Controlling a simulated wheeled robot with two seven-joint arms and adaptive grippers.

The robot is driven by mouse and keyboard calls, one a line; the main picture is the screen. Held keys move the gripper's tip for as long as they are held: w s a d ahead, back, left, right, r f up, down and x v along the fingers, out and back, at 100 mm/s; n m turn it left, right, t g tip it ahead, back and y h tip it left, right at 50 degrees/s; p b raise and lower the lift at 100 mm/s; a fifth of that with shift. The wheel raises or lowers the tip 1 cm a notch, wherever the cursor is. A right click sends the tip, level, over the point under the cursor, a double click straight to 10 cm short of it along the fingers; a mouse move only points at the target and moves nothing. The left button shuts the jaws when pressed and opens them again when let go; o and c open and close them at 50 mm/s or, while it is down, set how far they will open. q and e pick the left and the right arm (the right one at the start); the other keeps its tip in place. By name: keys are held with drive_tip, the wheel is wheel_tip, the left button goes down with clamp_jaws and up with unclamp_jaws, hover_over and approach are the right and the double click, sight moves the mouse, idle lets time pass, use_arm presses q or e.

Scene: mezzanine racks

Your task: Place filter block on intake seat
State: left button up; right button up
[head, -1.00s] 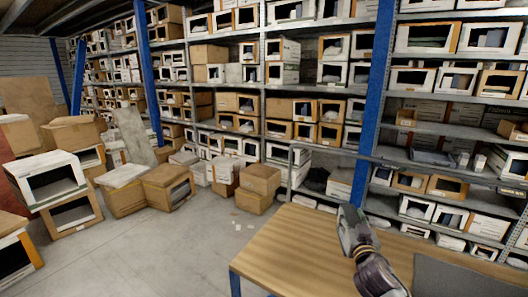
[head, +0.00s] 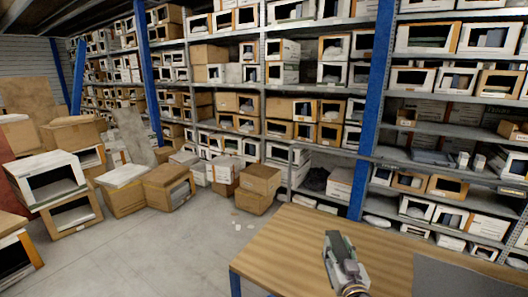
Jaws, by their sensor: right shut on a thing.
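My right gripper (head: 334,242) is over the wooden table, coming in from the bottom of the head view. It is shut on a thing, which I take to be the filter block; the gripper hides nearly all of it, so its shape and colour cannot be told. I cannot make out the intake seat in this view. My left gripper is not in view.
The wooden table (head: 290,245) has a clear left part. A dark grey flat panel (head: 465,278) lies at its right. Metal racks with blue posts (head: 376,90) stand behind, full of boxes. Cardboard boxes (head: 168,185) are stacked on the floor at left.

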drive_tip(key=s+f, duration=0.1)
drive_tip(key=f, duration=0.1)
drive_tip(key=s+f, duration=0.2)
drive_tip(key=f, duration=0.1)
drive_tip(key=s+a+f, duration=0.1)
drive_tip(key=f, duration=0.2)
drive_tip(key=shift+s+f, duration=0.2)
drive_tip(key=shift+s, duration=0.2)
idle(6.8)
